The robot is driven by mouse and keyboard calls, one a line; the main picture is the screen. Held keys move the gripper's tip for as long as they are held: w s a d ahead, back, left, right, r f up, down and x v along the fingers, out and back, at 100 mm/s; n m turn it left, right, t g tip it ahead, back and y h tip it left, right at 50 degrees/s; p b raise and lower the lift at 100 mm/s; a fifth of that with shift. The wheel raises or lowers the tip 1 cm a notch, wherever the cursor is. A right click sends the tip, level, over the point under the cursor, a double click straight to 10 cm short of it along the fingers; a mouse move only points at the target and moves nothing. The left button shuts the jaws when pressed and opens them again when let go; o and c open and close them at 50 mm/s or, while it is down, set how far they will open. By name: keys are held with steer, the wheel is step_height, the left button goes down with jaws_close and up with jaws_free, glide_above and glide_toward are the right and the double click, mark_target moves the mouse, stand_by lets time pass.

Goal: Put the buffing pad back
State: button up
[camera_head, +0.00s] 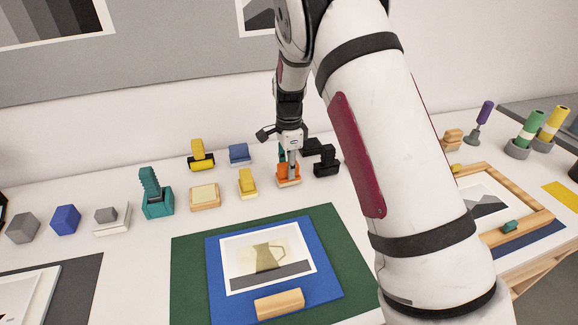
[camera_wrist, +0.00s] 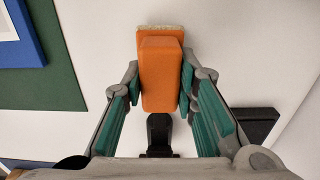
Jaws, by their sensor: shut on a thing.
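The buffing pad appears to be the orange block (camera_head: 289,181) with a thin pale layer along one edge. I cannot tell whether the pad touches the table. The fingers and wrist hide part of it in the head view.
A black tool (camera_head: 326,161) stands close to the right of the pad. A yellow block (camera_head: 248,184) and a tan block (camera_head: 205,197) are to its left, with a blue block (camera_head: 239,153) behind. A green mat (camera_head: 187,265) with a blue board lies in front. My arm covers the table at right.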

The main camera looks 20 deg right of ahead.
steer(key=shift+f, duration=0.4)
stand_by(0.3)
steer(key=o, duration=1.1)
steer(key=shift+r+p, duration=0.65)
steer(key=shift+r, duration=3.3)
steer(key=shift+r, duration=0.15)
steer(key=shift+r, duration=0.3)
step_height(320, 180, up, 11)
